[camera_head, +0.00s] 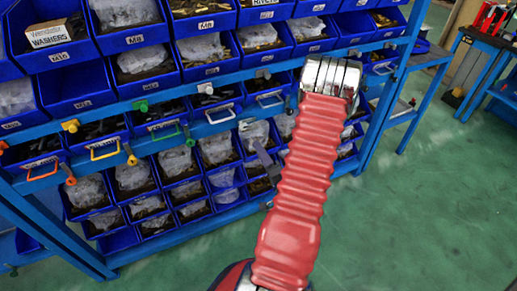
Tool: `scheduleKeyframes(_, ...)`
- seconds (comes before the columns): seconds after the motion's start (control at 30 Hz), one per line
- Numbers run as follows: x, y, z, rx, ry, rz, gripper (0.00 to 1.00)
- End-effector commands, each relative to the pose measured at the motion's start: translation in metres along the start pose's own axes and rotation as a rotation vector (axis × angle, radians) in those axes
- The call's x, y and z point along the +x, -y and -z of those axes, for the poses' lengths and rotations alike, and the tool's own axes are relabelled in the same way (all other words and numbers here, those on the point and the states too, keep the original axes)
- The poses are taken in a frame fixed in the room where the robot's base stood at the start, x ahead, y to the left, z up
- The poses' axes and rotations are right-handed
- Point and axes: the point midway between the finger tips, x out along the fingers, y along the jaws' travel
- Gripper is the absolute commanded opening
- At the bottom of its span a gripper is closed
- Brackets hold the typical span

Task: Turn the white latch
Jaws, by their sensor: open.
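Coloured latches and bar handles line the blue rails of the rack. A pale, white-looking latch (205,88) sits on the upper rail, above a white bar handle (220,116). Another pale latch (245,125) shows lower right of that handle. My arm with its red sleeve rises in front of the rack, right of these latches. Dark finger parts of my gripper (262,168) show at the sleeve's left edge, below the lower pale latch and seemingly apart from it. The gripper is open, and much of it is hidden behind the sleeve. No held thing shows.
Blue bins (140,68) with bagged parts fill the rack above and below the rails. Orange, yellow and green handles (166,132) stand to the left. Green floor (430,215) is clear at the right. A blue bench (488,45) stands at upper right.

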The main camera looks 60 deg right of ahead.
Motion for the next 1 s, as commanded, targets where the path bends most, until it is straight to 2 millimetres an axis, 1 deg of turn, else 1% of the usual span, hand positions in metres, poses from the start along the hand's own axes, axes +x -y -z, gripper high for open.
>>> scheduleKeyframes(0.17, 0.0013, 0.001, -0.0006, -0.114, 0.002, 0.002, 0.44)
scheduleKeyframes(0.27, 0.0019, 0.0014, -0.0009, -0.234, 0.002, 0.002, 0.44)
scheduleKeyframes(1.0, 0.0038, 0.002, -0.0003, -1.27, -0.001, 0.0, 0.44)
